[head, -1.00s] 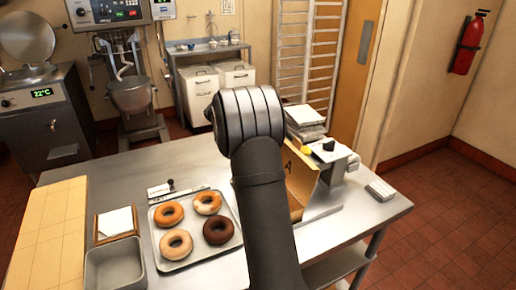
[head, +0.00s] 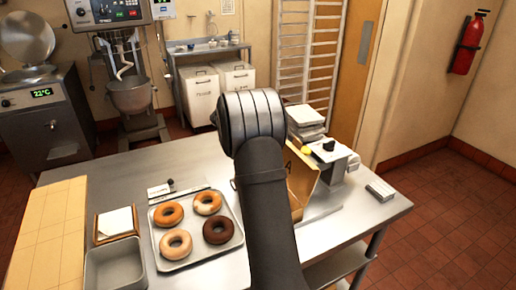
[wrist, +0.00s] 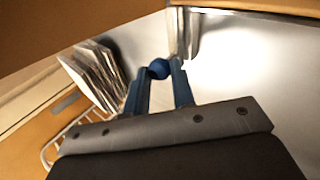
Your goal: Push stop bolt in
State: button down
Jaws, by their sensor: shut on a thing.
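In the wrist view, my gripper (wrist: 158,74) has its two blue fingers closed around a small round blue knob (wrist: 159,68). The knob seems to be the end of the stop bolt; its shaft is hidden. A bright metal upright stands just beyond the knob. In the head view, my dark arm covers the gripper and knob. Beside the arm on the steel table stands a tan panel (head: 303,186) marked with a letter. A pale metal stand (head: 335,158) with a black knob (head: 329,145) on top is to its right, and a yellow knob (head: 306,150) shows nearby.
A tray (head: 180,262) with several doughnuts lies left of my arm on the steel table (head: 345,222). An empty metal pan (head: 115,265) is farther left. Stacked white sheets (head: 306,120) stand behind the stand, and a small grey block (head: 380,190) lies right of it.

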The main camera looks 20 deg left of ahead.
jog(key=shift+s+d, duration=1.5)
jog(key=c, duration=1.2)
grip_release()
jog(key=v, duration=1.7)
jog(key=shift+r, duration=0.25)
